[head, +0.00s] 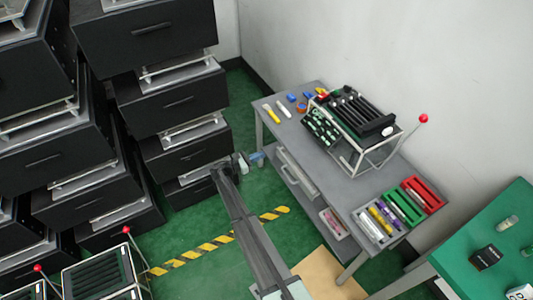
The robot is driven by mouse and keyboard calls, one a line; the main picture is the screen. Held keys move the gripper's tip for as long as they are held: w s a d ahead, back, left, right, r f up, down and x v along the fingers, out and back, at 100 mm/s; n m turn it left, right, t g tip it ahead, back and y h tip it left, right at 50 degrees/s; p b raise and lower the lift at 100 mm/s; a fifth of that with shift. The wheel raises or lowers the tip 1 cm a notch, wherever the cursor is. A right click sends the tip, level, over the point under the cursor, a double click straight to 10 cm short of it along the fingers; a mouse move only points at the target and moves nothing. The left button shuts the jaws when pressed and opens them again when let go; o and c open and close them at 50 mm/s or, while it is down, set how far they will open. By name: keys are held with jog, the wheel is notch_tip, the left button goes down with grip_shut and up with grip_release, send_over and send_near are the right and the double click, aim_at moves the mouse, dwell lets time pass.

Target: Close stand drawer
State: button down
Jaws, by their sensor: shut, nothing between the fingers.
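A grey stand (347,190) stands against the wall in the head view. A light grey drawer (297,172) under its top sticks out on the near side, with a pale handle-like bar along its front. A second drawer or tray (336,224) further right also shows its inside, with small pink things in it. My gripper (257,160) is shut and empty, near the stand's left leg and left of the first drawer. My arm reaches up to it from the bottom. I cannot tell whether the gripper touches the stand.
Stacked black drawer cabinets (180,100) fill the left. The stand's top carries a black rack device (355,115), colored bins (422,195) and small tools. A green table (495,245) is at lower right. Green floor with a yellow-striped line (215,243) lies between.

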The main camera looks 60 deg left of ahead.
jog(key=s, duration=0.7)
jog(key=shift+s, duration=0.35)
jog(key=c, duration=1.7)
grip_release()
jog(key=shift+s, duration=0.2)
jog(key=shift+o, duration=0.5)
jog(key=shift+s+d, duration=0.1)
jog(key=shift+d, duration=0.2)
jog(key=o, duration=0.4)
jog(key=d, duration=0.2)
jog(key=d+r, duration=0.1)
jog(key=d, duration=0.2)
jog(key=d+r, duration=0.1)
jog(key=d, duration=0.1)
jog(key=shift+d, duration=0.2)
jog(key=d+m+g, duration=0.2)
jog(key=d+m, duration=0.5)
jog(key=m, duration=1.1)
jog(key=w+f, duration=0.1)
jog(key=w, duration=0.3)
jog(key=w+f, duration=0.1)
jog(key=w, duration=0.3)
jog(key=w+f, duration=0.1)
jog(key=w, duration=0.4)
grip_shut()
